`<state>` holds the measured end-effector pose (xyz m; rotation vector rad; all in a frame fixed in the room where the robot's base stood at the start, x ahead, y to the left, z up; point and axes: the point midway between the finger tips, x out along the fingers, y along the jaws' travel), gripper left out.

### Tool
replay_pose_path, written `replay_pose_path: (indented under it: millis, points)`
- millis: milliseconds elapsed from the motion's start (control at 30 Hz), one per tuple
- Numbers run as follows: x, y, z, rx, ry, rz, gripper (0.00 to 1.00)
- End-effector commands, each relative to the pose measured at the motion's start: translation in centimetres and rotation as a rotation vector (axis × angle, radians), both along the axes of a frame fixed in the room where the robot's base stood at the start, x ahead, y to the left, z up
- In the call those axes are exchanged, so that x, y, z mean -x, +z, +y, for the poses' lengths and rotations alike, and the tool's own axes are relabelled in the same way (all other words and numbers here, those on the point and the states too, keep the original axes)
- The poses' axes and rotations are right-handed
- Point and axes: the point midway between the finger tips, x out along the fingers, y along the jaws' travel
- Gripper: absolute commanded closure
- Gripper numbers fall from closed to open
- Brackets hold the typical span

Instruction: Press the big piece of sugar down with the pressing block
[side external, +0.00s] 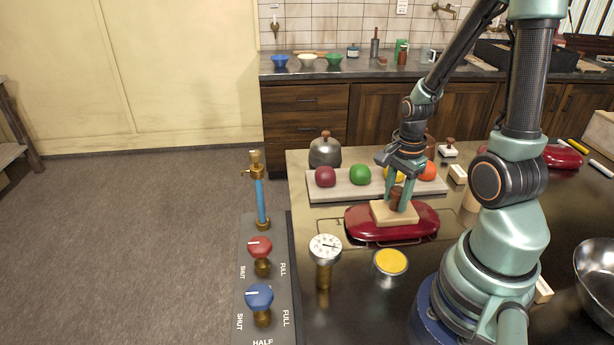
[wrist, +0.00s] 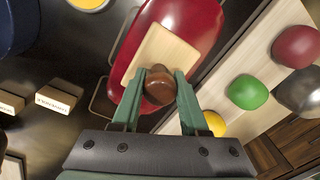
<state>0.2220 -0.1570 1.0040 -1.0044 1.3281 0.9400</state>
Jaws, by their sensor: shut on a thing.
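The big piece of sugar (side external: 362,224) is a glossy dark red slab lying on the dark worktop; it also shows in the wrist view (wrist: 207,25). The pressing block is a pale wooden plate (side external: 381,214) with a brown knob (side external: 396,194). It sits on top of the red slab, appearing to touch it. In the wrist view the plate (wrist: 150,52) lies over the slab's near part. My gripper (wrist: 158,82) is shut on the brown knob, with one finger on each side. My fingers partly hide the knob in the side view.
A pale board (side external: 330,192) behind the slab holds red, green, yellow and orange rounded pieces. A gauge (side external: 325,250) and a yellow-topped jar (side external: 390,262) stand in front. Red and blue valve knobs are at left. A metal bowl (side external: 597,275) is at right.

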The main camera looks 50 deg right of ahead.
Motion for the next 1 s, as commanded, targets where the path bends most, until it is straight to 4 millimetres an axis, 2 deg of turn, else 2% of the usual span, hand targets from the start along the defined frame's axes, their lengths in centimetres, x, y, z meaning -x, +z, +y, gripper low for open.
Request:
replay_pose_path:
  millis: [433, 1000]
  points:
    - [0.0, 0.2, 0.0, 0.0, 0.0, 0.001, 1.0]
    - [-0.1, 4.3, -0.1, 0.002, 0.0, -0.003, 1.0]
